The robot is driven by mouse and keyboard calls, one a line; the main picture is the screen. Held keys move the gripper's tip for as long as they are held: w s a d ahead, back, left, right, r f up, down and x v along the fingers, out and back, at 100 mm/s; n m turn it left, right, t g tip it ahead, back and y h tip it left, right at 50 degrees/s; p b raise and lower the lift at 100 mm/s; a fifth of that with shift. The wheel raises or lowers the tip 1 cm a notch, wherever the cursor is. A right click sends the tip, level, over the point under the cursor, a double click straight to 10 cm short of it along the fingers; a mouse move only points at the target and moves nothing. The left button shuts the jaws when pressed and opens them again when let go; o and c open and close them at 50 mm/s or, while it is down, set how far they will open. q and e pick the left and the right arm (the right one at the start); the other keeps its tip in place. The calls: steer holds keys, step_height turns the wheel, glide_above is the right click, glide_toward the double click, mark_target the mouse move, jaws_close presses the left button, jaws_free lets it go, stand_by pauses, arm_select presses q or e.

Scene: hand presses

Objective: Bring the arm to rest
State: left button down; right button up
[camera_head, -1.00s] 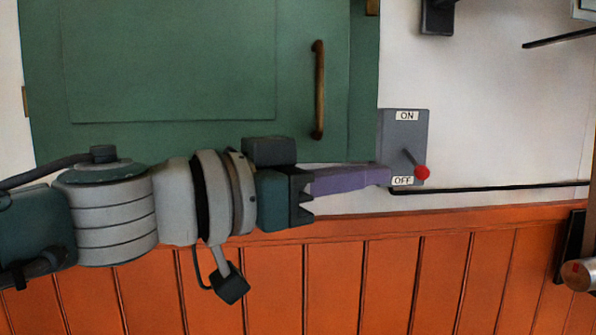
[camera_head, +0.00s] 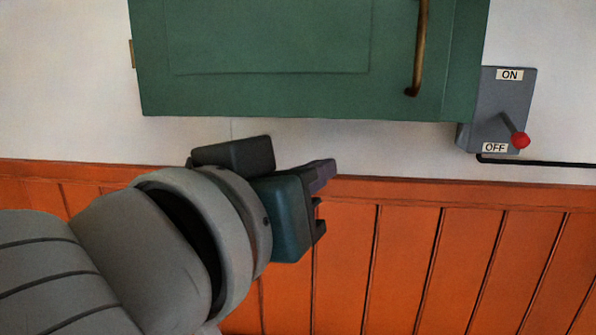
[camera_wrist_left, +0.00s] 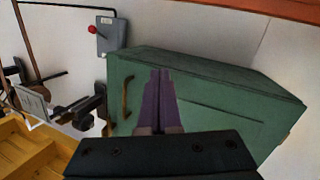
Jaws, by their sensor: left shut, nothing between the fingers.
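My left gripper (camera_head: 328,170) is in front of the orange wainscot, below the green cabinet and well left of the switch. Its purple fingers are shut with nothing between them; they also show in the left wrist view (camera_wrist_left: 160,80) against the cabinet. The grey switch box (camera_head: 487,98) is on the wall, with ON and OFF labels. Its lever with a red knob (camera_head: 521,140) points down and right, beside the OFF label. The box also shows in the left wrist view (camera_wrist_left: 111,37). My right gripper is not in view.
The green cabinet (camera_head: 270,95) with a brass handle (camera_head: 418,45) hangs on the white wall above my arm. Orange panelling (camera_head: 450,265) covers the lower wall. A yellow surface (camera_wrist_left: 30,155) and dark wall fittings (camera_wrist_left: 85,108) show in the left wrist view.

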arm_select(q)
steer(key=s+a+f+n+g+y, duration=0.2)
steer(key=s+a+f+g+y, duration=0.3)
steer(key=a+f, duration=0.5)
steer(key=s+a+f+g+y, duration=0.1)
steer(key=s+a+f+g, duration=0.1)
steer(key=s, duration=0.4)
steer(key=s+a+f+m+g, duration=0.1)
steer(key=s+a+f+g, duration=0.1)
steer(key=s+a, duration=0.3)
steer(key=s+a+f+g+y+p, duration=0.1)
steer(key=s+a+f+g, duration=0.1)
steer(key=s, duration=0.5)
steer(key=shift+s+a+f+y, duration=0.2)
steer(key=shift+a+f+y, duration=0.1)
steer(key=shift+a+f, duration=0.45)
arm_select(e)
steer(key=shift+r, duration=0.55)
arm_select(q)
steer(key=shift+d+f, duration=0.1)
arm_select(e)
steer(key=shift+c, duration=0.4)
